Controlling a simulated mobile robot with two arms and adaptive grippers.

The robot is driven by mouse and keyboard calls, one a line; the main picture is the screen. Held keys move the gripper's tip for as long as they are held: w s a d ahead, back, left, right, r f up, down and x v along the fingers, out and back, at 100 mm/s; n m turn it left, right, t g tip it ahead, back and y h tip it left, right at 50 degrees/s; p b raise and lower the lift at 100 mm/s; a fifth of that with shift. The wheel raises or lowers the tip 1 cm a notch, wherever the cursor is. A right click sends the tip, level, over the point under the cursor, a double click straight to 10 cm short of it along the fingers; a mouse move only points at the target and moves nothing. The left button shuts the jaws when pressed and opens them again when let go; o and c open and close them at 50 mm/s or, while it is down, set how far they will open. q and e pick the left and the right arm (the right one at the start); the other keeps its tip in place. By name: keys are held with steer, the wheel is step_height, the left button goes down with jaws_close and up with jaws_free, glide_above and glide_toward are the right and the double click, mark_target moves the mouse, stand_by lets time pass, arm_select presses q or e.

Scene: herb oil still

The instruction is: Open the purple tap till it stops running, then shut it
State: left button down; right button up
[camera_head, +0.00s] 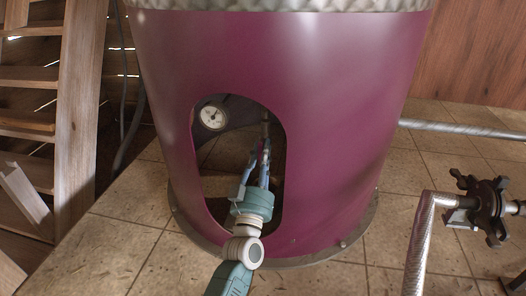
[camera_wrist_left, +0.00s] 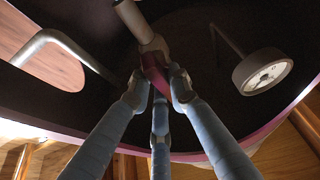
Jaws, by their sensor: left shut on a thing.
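The purple tap (camera_wrist_left: 153,72) shows in the left wrist view at the lower end of a pale pipe (camera_wrist_left: 131,17). My left gripper (camera_head: 263,152) reaches through the arched opening of the big purple still (camera_head: 335,120). Its fingers are shut on the purple tap, as the left wrist view shows (camera_wrist_left: 157,88). The fingers hide part of the tap, so its turn angle cannot be read. No flowing liquid can be made out in either view. My right gripper is not in view.
A round dial gauge (camera_head: 213,117) sits inside the opening to the left, close to my left gripper. A bent metal pipe (camera_wrist_left: 55,42) is on the left in the wrist view. A black-handled valve (camera_head: 484,207) stands at the right, and wooden steps (camera_head: 28,120) at the left.

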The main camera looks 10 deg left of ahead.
arm_select(q)
steer(key=shift+f, duration=0.15)
steer(key=c, duration=1.6)
jaws_free()
steer(key=v, duration=1.2)
